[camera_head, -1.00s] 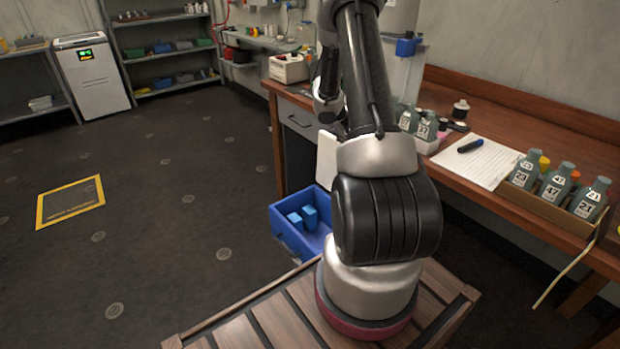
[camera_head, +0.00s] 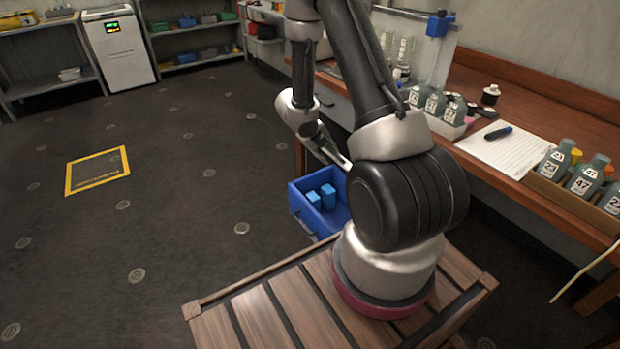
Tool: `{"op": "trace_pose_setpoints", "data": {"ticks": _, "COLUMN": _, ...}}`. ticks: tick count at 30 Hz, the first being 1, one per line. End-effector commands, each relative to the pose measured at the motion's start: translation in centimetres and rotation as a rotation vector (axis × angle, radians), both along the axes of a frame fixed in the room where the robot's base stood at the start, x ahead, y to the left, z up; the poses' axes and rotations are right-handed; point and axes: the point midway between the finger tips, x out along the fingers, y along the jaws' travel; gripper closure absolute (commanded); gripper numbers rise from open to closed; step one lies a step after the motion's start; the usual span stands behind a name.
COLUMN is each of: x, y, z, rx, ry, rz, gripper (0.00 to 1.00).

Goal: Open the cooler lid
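A white upright cabinet (camera_head: 118,48) with a small lit green display stands at the far left against the back wall, by the shelving. It is the likeliest cooler in view, and its top looks closed. My gripper (camera_head: 333,152) hangs at the end of my arm, above and beside the blue bin, far from the cabinet. It is small and partly hidden by my arm, so its opening cannot be made out. Nothing is clearly seen in it.
A blue open bin (camera_head: 298,205) with blue blocks (camera_head: 328,196) sits beyond my slatted wooden deck. A wooden bench (camera_head: 520,110) with bottles (camera_head: 585,176) and a paper pad (camera_head: 503,149) runs along the right. Dark floor with a yellow-bordered marking (camera_head: 97,170) lies open at left.

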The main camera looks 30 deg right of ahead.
Motion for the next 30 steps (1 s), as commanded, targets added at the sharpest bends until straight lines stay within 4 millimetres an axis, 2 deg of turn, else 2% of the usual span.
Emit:
{"op": "trace_pose_setpoints", "data": {"ticks": 1, "x": -0.1, "y": 1.1, "z": -1.0, "rx": -0.024, "ry": 0.007, "rz": 0.007, "gripper": 0.69}}
{"op": "trace_pose_setpoints", "data": {"ticks": 6, "x": -0.2, "y": 3.7, "z": -3.6, "rx": -0.142, "ry": 0.002, "rz": 0.010, "gripper": 0.69}}
{"op": "trace_pose_setpoints", "data": {"ticks": 15, "x": -0.4, "y": 6.3, "z": -7.2, "rx": -0.305, "ry": -0.008, "rz": 0.005, "gripper": 0.69}}
{"op": "trace_pose_setpoints", "data": {"ticks": 28, "x": -0.6, "y": 6.6, "z": -7.8, "rx": -0.340, "ry": -0.011, "rz": 0.001, "gripper": 0.69}}
{"op": "trace_pose_setpoints", "data": {"ticks": 30, "x": -0.5, "y": 6.7, "z": -7.7, "rx": -0.340, "ry": -0.014, "rz": -0.002, "gripper": 0.81}}
